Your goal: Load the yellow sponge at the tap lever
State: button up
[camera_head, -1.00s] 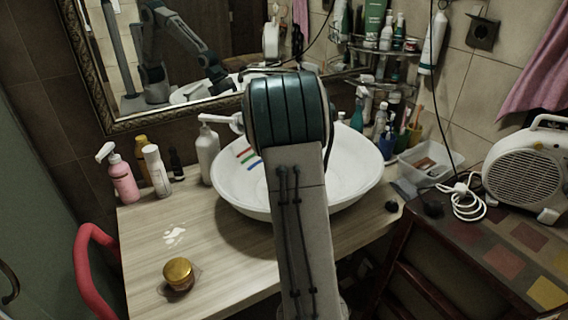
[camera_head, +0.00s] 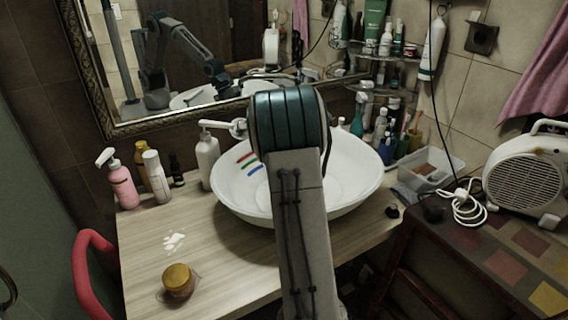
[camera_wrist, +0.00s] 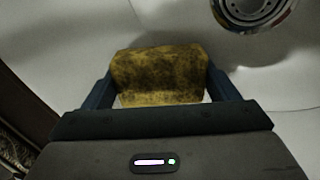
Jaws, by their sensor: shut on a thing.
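The yellow sponge (camera_wrist: 160,72), mottled with dark patches, shows in the wrist view between the two fingers of my gripper (camera_wrist: 160,88). The gripper is shut on it, one finger at each side. White surface lies behind the sponge, and a round metal drain (camera_wrist: 252,10) shows at the top right. In the head view my arm hides the gripper and the sponge. The white vessel basin (camera_head: 355,165) stands on the wooden counter behind my arm.
A white pump bottle (camera_head: 208,160) stands left of the basin, and a pink spray bottle (camera_head: 122,182) farther left. A gold-lidded jar (camera_head: 178,280) sits at the counter's front. A white heater (camera_head: 528,175) and clear tray (camera_head: 432,168) are at right.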

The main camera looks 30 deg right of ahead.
jog(key=shift+s+a+b, duration=0.6)
jog(key=shift+s+a, duration=0.1)
jog(key=shift+s, duration=0.4)
jog(key=shift+s+a+b, duration=0.55)
jog(key=shift+s+a, duration=0.2)
jog(key=shift+s, duration=0.4)
jog(key=shift+s+a+b, duration=0.6)
jog(key=shift+s+a, duration=0.1)
jog(key=shift+s, duration=0.4)
jog(key=shift+r, duration=0.1)
jog(key=s+a+r+p, duration=0.1)
jog(key=s+a+r, duration=0.1)
jog(key=s+r, duration=0.1)
jog(key=shift+s+a+r, duration=0.4)
jog(key=shift+s, duration=0.2)
